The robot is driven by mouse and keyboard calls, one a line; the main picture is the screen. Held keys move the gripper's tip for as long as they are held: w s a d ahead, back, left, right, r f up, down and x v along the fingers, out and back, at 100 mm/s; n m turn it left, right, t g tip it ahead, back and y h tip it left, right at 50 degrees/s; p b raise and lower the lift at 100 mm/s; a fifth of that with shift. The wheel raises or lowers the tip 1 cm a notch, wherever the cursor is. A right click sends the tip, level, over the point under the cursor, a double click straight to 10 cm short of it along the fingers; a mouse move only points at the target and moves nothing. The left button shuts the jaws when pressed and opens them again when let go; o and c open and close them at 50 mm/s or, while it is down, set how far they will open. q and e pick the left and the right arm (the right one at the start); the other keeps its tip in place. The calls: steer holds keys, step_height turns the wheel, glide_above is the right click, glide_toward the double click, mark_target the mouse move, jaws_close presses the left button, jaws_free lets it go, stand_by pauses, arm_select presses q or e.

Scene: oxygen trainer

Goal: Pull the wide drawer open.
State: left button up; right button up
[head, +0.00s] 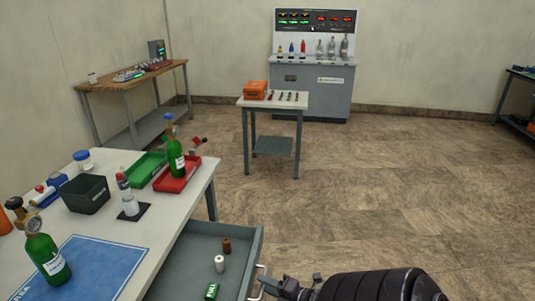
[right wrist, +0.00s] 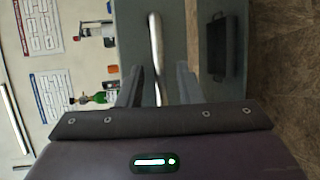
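The wide grey drawer (head: 190,258) stands pulled out from the white-topped workbench, its inside showing in the head view. Its pale bar handle (head: 258,283) is on the front face at the right. My right gripper (head: 277,286) is at this handle. In the right wrist view the handle (right wrist: 155,50) runs down between the two fingers of my right gripper (right wrist: 158,88). The fingers are apart, with a gap visible on either side of the bar, so it looks open around the handle, not clamped. My left gripper is not in view.
The drawer holds a brown cylinder (head: 227,246), a white one (head: 219,264) and a green one (head: 211,291). On the workbench (head: 115,228) stand green bottles, a red tray (head: 177,181) and a dark bin (head: 87,195). The floor (head: 370,190) to the right is clear.

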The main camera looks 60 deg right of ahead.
steer(key=s+r, duration=0.1)
steer(key=s, duration=0.6)
steer(key=shift+s+r, duration=0.2)
steer(key=shift+s, duration=0.15)
steer(key=s+a+f+m+g+h, duration=0.1)
steer(key=s+a+f+m+g, duration=0.15)
steer(key=f, duration=0.55)
steer(key=s+a+f+m+g, duration=0.2)
steer(key=a+f+m+g, duration=0.15)
steer(key=f, duration=0.45)
steer(key=s+a+f+m+g+h, duration=0.1)
steer(key=s+a+f+m+g, duration=0.2)
steer(key=f, duration=0.5)
steer(key=s+a+f+m+g+y, duration=0.1)
steer(key=s+a+f+m+g, duration=0.2)
steer(key=a+f, duration=0.3)
steer(key=s+a+f+m+g+y, duration=0.1)
steer(key=s+a+f+m+g, duration=0.2)
steer(key=s+a+f, duration=0.3)
steer(key=a+m, duration=0.1)
steer(key=a, duration=0.4)
